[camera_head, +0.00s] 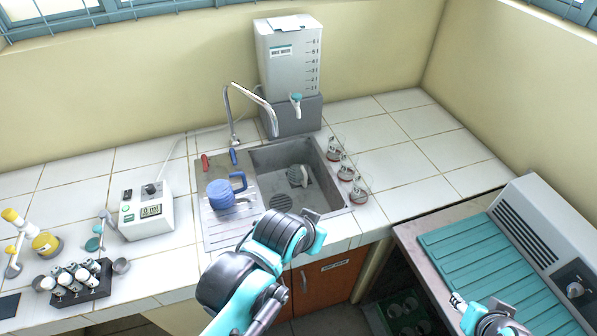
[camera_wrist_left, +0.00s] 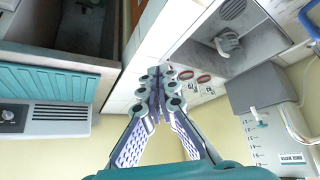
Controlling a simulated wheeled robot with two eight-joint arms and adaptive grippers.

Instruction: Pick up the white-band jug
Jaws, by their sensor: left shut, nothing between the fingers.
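A blue jug (camera_head: 220,194) with a handle stands on the drainboard left of the basin. A grey-green rounded item (camera_head: 297,175) lies in the basin; in the left wrist view it (camera_wrist_left: 228,42) seems to have a handle. No white band is clear on either. Several small clear glass vessels with red bottoms (camera_head: 358,192) stand along the basin's right edge. My left gripper (camera_head: 308,222) is over the sink's front edge, shut and empty; its fingertips meet in the left wrist view (camera_wrist_left: 160,80). My right gripper (camera_head: 457,302) is partly visible at lower right, its jaws unclear.
A tall water container (camera_head: 290,60) with a tap stands behind the sink (camera_head: 262,158), beside a curved faucet (camera_head: 232,105). A small meter (camera_head: 147,211) and a tube rack (camera_head: 85,290) are at left. A ribbed teal-topped unit (camera_head: 490,265) is at right. The back-right counter is clear.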

